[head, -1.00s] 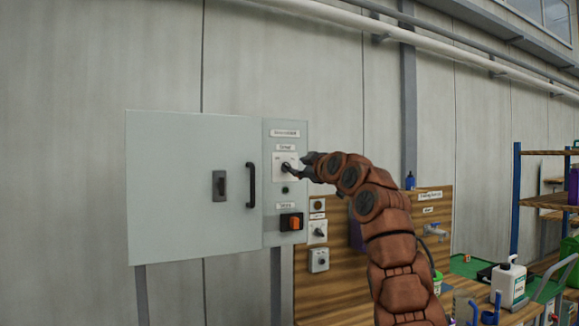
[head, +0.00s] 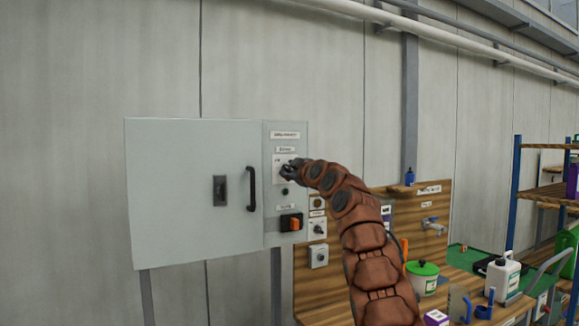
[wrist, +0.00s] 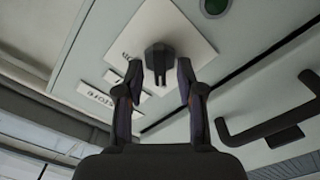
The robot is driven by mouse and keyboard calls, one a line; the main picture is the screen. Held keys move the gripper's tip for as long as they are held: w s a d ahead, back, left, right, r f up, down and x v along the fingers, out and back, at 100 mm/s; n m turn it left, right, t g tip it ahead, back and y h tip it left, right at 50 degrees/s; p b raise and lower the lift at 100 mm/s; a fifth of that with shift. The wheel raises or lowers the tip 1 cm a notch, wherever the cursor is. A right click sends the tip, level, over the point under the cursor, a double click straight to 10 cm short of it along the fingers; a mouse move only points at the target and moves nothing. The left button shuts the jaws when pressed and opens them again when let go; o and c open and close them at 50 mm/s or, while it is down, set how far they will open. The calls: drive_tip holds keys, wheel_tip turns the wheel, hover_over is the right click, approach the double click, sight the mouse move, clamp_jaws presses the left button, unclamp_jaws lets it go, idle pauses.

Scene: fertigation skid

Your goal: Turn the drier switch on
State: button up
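A black rotary switch (wrist: 158,60) sits on a white square plate (wrist: 190,32) with small lettering, on the grey cabinet's narrow side panel. The label above that plate (head: 285,149) is too small to read surely as the drier's. My gripper (wrist: 159,70) is open, with one finger on each side of the switch knob. Small gaps show between the fingers and the knob. In the head view my gripper (head: 290,170) is at the plate and hides most of the knob.
The cabinet door has a black bar handle (head: 251,189), also in the wrist view (wrist: 268,126). A dark round button (head: 285,191) and an orange switch (head: 294,224) lie below the plate. A wooden bench (head: 325,310) with bottles and containers stands right.

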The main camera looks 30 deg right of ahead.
clamp_jaws()
idle(0.3)
